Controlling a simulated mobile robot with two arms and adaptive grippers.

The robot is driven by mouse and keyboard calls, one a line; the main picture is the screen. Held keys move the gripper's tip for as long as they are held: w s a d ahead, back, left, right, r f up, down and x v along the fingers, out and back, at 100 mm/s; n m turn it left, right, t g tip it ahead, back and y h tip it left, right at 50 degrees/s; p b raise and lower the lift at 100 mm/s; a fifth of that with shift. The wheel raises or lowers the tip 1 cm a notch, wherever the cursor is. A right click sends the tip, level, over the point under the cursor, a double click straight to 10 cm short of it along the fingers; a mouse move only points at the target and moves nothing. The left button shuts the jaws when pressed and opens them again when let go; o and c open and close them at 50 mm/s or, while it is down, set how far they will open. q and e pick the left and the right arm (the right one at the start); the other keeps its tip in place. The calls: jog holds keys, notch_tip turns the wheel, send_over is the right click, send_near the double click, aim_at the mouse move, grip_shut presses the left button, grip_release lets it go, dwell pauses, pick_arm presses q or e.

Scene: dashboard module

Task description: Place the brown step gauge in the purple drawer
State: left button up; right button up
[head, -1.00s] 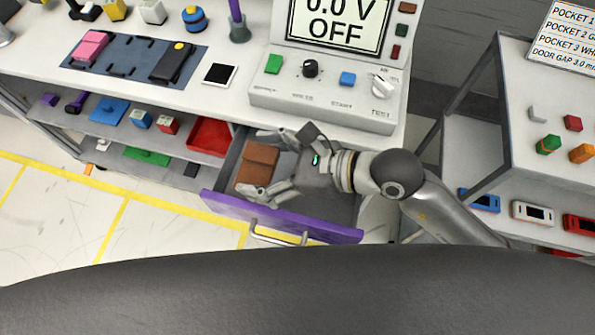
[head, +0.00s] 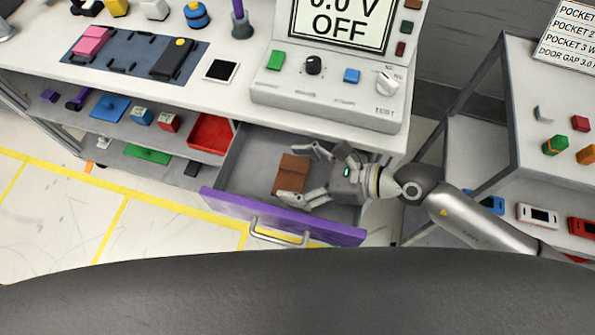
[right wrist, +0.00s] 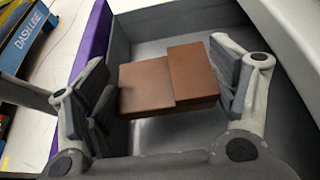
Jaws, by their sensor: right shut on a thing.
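The brown step gauge (head: 291,174) is a block with one raised step. My right gripper (head: 306,175) is shut on it, with one finger at each end in the right wrist view (right wrist: 168,82). The gauge is within the outline of the open purple drawer (head: 232,206), which has a grey inside and a silver handle. In the right wrist view, grey drawer floor shows around the gauge, and the purple front (right wrist: 92,45) is at the left. I cannot tell whether the gauge touches the floor. My left gripper is not in view.
The bench top (head: 130,92) with the test panel (head: 325,102) overhangs the back of the drawer. A red tray (head: 211,133) sits on the shelf left of the drawer. A grey rack (head: 475,145) stands at the right. The drawer's left part is empty.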

jog(key=shift+f+b, duration=0.5)
jog(key=shift+f, duration=0.1)
jog(key=o, duration=0.8)
jog(key=shift+c, duration=0.2)
jog(key=shift+r, duration=0.1)
